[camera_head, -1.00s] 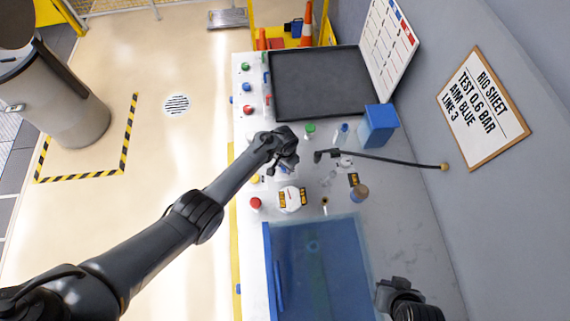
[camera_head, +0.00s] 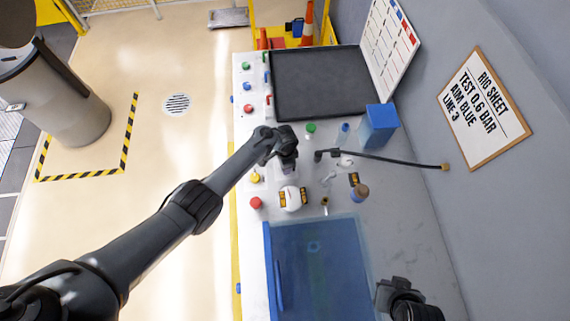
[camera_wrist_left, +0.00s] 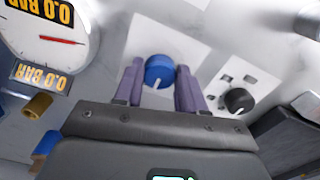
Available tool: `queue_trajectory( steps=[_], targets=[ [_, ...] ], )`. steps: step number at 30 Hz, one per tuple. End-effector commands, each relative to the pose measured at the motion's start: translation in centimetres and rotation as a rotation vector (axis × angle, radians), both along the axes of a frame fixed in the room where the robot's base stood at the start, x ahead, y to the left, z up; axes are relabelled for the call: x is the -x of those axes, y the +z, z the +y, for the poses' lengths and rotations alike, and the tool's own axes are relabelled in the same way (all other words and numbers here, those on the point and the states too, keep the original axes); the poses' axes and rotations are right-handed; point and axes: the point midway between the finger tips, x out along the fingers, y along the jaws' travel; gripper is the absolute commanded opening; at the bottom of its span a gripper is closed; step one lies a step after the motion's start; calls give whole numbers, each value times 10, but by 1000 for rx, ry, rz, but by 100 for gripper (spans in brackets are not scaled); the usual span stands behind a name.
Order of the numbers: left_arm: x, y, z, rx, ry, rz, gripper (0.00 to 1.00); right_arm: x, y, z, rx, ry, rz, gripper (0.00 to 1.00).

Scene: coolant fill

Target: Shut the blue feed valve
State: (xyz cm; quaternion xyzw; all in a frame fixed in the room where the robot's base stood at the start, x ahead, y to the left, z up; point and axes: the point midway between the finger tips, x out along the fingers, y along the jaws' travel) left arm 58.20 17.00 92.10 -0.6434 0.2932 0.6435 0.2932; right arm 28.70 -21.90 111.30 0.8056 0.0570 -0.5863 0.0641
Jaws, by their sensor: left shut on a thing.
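The blue feed valve (camera_wrist_left: 159,71) is a round blue knob with a white pointer line on a pale plate in the left wrist view. The line points down and slightly left, toward the palm. My left gripper (camera_wrist_left: 160,78) has its two purple fingers on either side of the knob and is shut on it. In the head view my left gripper (camera_head: 287,168) reaches down over the bench and hides the knob. My right gripper (camera_head: 386,292) is at the bottom right above the bench, away from the valve; its fingers are not clear.
A white gauge (camera_wrist_left: 45,38) reading 0.0 BAR stands left of the knob, with a brass fitting (camera_wrist_left: 37,105) below it. A black knob (camera_wrist_left: 238,101) is to the right. A blue clear-topped box (camera_head: 318,270) and a dark tray (camera_head: 318,84) occupy the bench.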

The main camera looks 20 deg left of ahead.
Motion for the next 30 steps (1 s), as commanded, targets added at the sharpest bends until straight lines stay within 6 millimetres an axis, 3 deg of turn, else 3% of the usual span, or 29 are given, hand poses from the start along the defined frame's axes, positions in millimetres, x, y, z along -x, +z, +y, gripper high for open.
queue_trajectory(
  steps=[9,10,14,24,30],
  targets=[
    [0,0,0,0,0,0,9,0,0,-1,2,1,0,0],
    [0,0,0,0,0,0,44,0,0,-1,2,1,0,0],
    [0,0,0,0,0,0,64,0,0,0,1,1,0,0],
    [0,2,0,1,0,-1,65,0,2,1,-5,-4,0,0],
    [0,23,0,2,1,-1,65,0,12,2,-7,-5,0,0]
  ],
)
